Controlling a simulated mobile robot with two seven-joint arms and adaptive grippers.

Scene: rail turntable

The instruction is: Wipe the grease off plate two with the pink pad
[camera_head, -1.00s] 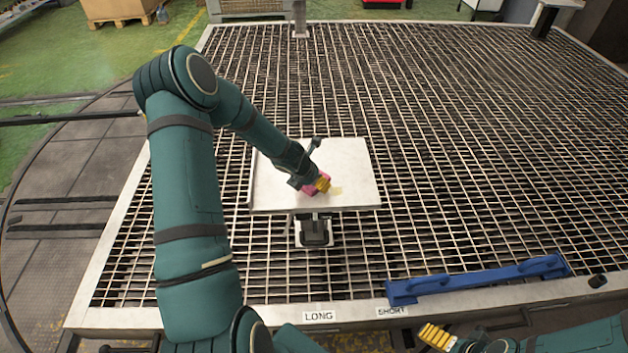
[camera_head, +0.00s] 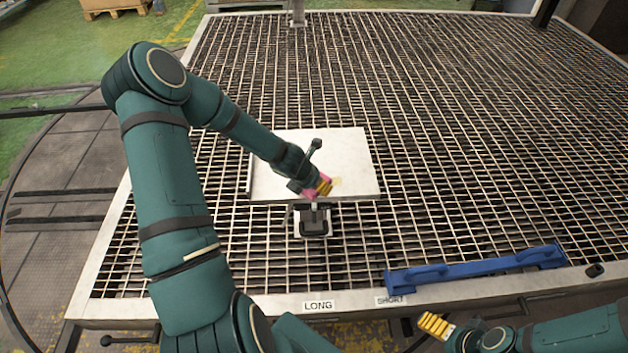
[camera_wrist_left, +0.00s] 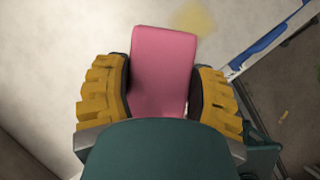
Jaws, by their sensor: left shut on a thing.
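My left gripper (camera_head: 322,187) is shut on the pink pad (camera_wrist_left: 162,72). In the left wrist view the pad sits between the two yellow ribbed fingers. The gripper and pad are over the front part of a pale square plate (camera_head: 350,155) on the grating. A faint yellowish grease patch (camera_head: 337,182) shows just right of the gripper, and just beyond the pad's far end in the wrist view (camera_wrist_left: 194,18). Whether the pad touches the plate is hard to tell. No number shows on the plate. My right gripper (camera_head: 435,325) is at the lower right; its opening cannot be made out.
The plate stands on a grated table (camera_head: 470,150) with a pale rim. A dark clamp-like fixture (camera_head: 313,222) sits at the plate's front edge. A blue bar with handles (camera_head: 475,270) lies along the front rim, near LONG (camera_head: 318,306) and SHORT (camera_head: 390,300) labels. The grating to the right is clear.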

